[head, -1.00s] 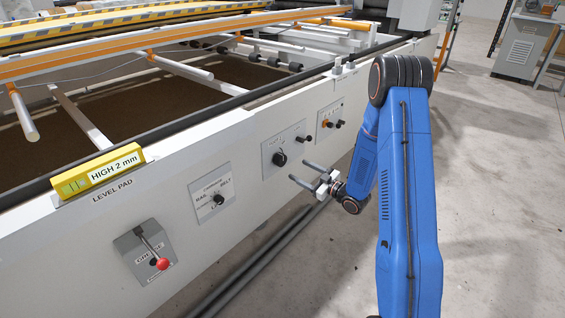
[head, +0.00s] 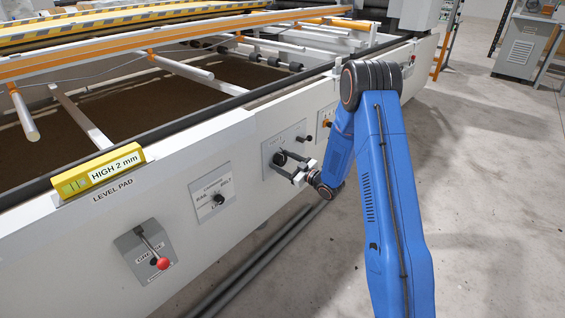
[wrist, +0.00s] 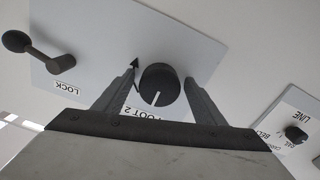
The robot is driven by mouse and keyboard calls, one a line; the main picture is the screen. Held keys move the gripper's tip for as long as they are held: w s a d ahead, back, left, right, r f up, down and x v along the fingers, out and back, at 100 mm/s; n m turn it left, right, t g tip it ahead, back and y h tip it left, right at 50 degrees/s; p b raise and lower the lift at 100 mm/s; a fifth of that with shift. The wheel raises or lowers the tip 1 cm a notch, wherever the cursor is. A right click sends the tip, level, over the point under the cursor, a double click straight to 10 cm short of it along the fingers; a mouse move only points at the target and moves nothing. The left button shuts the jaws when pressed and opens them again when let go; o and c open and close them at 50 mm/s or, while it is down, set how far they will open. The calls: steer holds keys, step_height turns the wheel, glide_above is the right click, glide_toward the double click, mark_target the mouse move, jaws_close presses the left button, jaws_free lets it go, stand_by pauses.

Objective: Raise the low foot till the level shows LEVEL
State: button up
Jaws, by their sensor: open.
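The yellow level (head: 98,174) sits on the ledge marked LEVEL PAD at the left of the head view and reads HIGH 2 mm. My gripper (head: 281,168) is at the middle panel on the machine's white side. In the wrist view its open fingers (wrist: 160,88) stand on either side of a black round knob (wrist: 159,84) with a white pointer line. The label by the knob reads FOOT 2 and is partly hidden by my gripper. A black arrow is printed beside the knob. Whether the fingers touch the knob cannot be told.
A black crank handle marked LOCK (wrist: 40,50) is on the same plate. A selector knob (head: 218,200) is on the panel to the left in the head view. A red-balled lever (head: 162,263) sticks out further left. Concrete floor (head: 480,200) is clear at the right.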

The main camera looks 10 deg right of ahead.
steer(key=c, duration=1.1)
steer(key=shift+o, duration=0.2)
steer(key=shift+m, duration=0.3)
steer(key=m, duration=0.3)
steer(key=shift+m, duration=0.4)
steer(key=m, duration=0.3)
steer(key=shift+a+m, duration=0.1)
steer(key=shift+m, duration=0.2)
steer(key=m, duration=0.3)
steer(key=shift+s+m, duration=0.1)
steer(key=shift+m, duration=2.3)
